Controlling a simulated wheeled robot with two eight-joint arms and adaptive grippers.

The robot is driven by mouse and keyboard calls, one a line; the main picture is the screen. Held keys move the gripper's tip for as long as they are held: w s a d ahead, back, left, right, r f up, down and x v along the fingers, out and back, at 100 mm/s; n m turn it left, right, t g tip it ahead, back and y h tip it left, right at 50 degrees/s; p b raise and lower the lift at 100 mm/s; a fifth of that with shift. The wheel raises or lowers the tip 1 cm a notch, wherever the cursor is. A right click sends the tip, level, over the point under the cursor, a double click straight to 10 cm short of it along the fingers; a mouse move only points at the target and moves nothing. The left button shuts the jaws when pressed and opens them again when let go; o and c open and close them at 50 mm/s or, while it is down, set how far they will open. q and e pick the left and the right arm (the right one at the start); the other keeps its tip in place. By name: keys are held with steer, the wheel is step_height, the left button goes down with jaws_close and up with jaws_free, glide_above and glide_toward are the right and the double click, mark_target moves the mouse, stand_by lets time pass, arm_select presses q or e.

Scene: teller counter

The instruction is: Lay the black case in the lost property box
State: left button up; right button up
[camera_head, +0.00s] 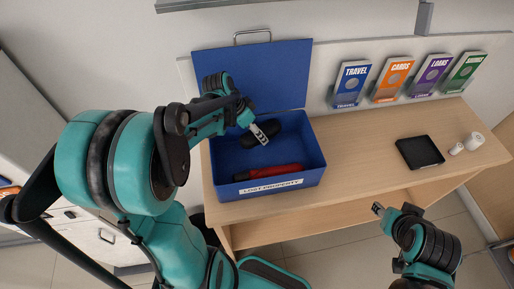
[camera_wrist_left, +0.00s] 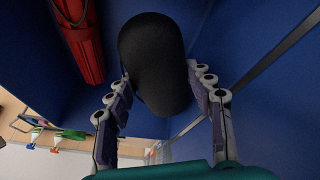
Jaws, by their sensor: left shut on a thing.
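The black case (camera_head: 273,127) is a dark rounded, elongated shape inside the blue lost property box (camera_head: 294,182), towards its back. My left gripper (camera_head: 260,132) reaches down into the box and is shut on the case. In the left wrist view the case (camera_wrist_left: 158,60) sits between the two fingers, with the blue interior behind it. I cannot tell whether the case touches the floor of the box. The box lid (camera_head: 272,75) stands open at the back. My right gripper (camera_head: 379,209) is in front of the counter, away from the box; its opening is unclear.
A red rolled item (camera_head: 275,172) lies along the front inside the box, also in the left wrist view (camera_wrist_left: 82,45). A black tray (camera_head: 420,152) and white cylinders (camera_head: 473,141) are on the counter at right. Leaflet holders (camera_head: 350,84) line the back. The counter's middle is clear.

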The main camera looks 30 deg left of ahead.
arm_select(q)
step_height(320, 180, down, 7)
steer(key=shift+f+b, duration=0.2)
steer(key=shift+b, duration=0.45)
steer(key=shift+f, duration=0.1)
steer(key=o, duration=1.2)
